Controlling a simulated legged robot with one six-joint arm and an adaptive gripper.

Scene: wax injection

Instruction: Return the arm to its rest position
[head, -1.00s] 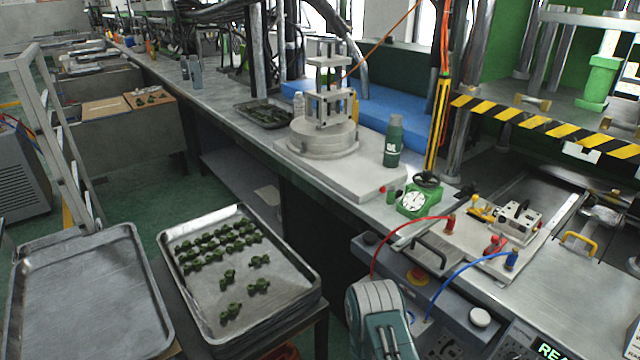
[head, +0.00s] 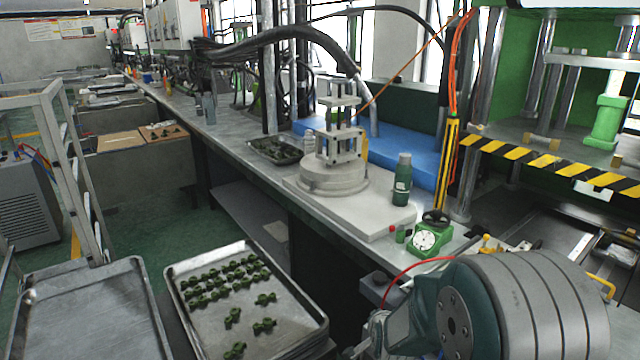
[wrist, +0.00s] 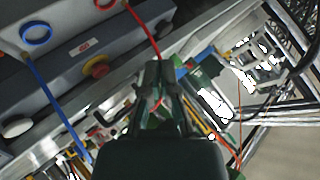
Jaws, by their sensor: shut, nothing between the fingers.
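My gripper (wrist: 157,75) shows in the wrist view with its fingers together and nothing between them. It is apart from the machine front, which lies beyond it. In the head view my arm (head: 535,305) fills the lower right, with its large grey and teal joint close to the camera. Where the fingertips are in the head view I cannot tell.
A metal tray (head: 290,325) with several green parts stands at the lower left, beside an empty tray (head: 90,310). A red hose (head: 405,275) runs behind my arm.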

